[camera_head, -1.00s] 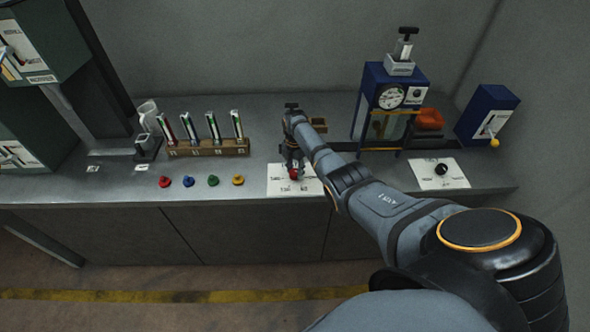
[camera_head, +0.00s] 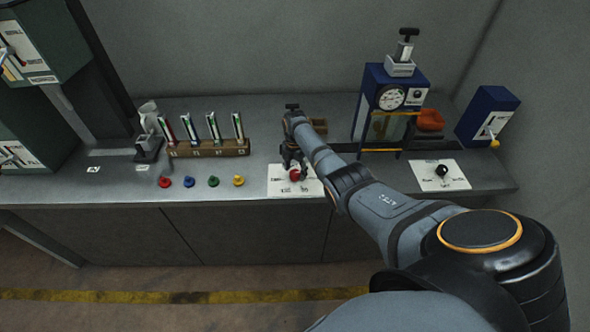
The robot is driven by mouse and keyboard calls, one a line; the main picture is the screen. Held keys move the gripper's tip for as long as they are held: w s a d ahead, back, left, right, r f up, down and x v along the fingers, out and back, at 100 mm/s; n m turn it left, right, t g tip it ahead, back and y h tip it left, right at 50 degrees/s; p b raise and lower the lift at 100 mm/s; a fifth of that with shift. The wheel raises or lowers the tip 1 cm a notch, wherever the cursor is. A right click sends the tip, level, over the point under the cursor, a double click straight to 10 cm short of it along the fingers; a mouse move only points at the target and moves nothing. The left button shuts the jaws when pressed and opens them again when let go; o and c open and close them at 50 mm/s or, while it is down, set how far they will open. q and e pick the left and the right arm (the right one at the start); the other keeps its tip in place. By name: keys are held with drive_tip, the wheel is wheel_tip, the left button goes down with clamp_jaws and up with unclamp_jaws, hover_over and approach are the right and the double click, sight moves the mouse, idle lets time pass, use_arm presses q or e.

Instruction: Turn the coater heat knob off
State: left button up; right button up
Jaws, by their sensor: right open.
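A red knob (camera_head: 295,174) sits on a white labelled plate (camera_head: 278,187) on the bench top. A black knob (camera_head: 442,170) sits on a second white plate (camera_head: 457,181) at the right. The lettering is too blurred to tell which is the coater heat knob. My right gripper (camera_head: 295,167) points down over the red knob, fingers apart and close to it. I cannot tell whether they touch it. The arm and gripper hide part of the first plate. My left gripper is not in view.
A wooden rack (camera_head: 208,148) of coloured vials stands left of the gripper, with several small coloured knobs in front. A blue gauge press (camera_head: 392,95) and a blue lever box (camera_head: 487,115) stand at the right. Bare bench (camera_head: 250,102) lies behind the rack.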

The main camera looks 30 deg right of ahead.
sight(295, 172)
wheel_tip(295, 172, up, 12)
idle(0.4)
idle(0.3)
